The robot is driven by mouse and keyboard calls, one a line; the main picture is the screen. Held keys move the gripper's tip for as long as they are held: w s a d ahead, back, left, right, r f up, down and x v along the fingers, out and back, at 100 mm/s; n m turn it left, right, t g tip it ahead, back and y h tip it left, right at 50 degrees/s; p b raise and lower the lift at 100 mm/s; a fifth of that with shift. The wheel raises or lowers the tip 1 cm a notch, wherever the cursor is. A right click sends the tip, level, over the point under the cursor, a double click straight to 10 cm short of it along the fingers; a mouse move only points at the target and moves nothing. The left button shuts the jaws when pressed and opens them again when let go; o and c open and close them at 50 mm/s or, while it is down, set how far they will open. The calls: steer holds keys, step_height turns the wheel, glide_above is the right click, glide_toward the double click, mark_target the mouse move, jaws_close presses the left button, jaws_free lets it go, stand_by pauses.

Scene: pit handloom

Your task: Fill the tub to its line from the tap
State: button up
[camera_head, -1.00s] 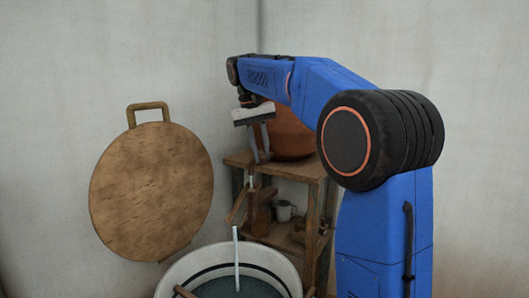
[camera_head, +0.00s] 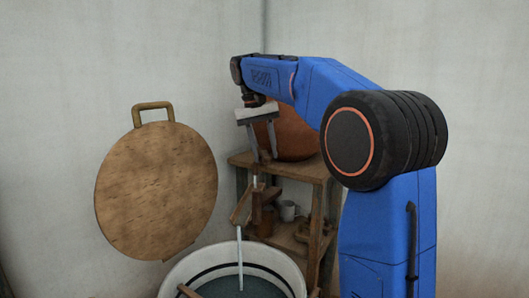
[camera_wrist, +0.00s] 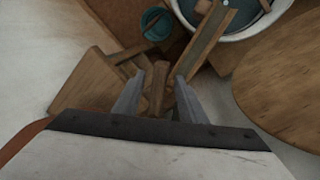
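The white tub (camera_head: 180,280) stands at the bottom of the head view, cut off by the frame edge. A dark line (camera_head: 212,270) runs around its inner wall. Dark water (camera_head: 235,287) lies in it, with pale wall showing between water and line. A pale stream (camera_head: 240,265) falls into it from the wooden tap (camera_head: 242,208). My gripper (camera_head: 263,158) points down above the tap, its fingers apart. In the wrist view, the fingers of my gripper (camera_wrist: 157,98) stand either side of a wooden piece, likely the tap's handle (camera_wrist: 158,88); contact is not visible.
A round wooden board (camera_head: 155,195) is against the left wall. A teal vessel (camera_wrist: 157,23) shows in the wrist view.

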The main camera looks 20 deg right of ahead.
step_height(320, 180, up, 7)
steer(key=a, duration=0.1)
steer(key=shift+w+a+r, duration=0.15)
steer(key=shift+w+a, duration=0.05)
stand_by(3.6)
jaws_close()
steer(key=s+a+r+m+t+h, duration=0.1)
steer(key=a+t+h, duration=0.1)
steer(key=a, duration=0.3)
steer(key=s+a+r+t+h, duration=0.1)
steer(key=a+r+h, duration=0.1)
steer(key=a, duration=0.4)
steer(key=s+d+r+x, duration=0.1)
steer(key=d+x, duration=0.1)
steer(key=x, duration=1)
steer(key=shift+d+f, duration=0.25)
steer(key=shift+d, duration=0.2)
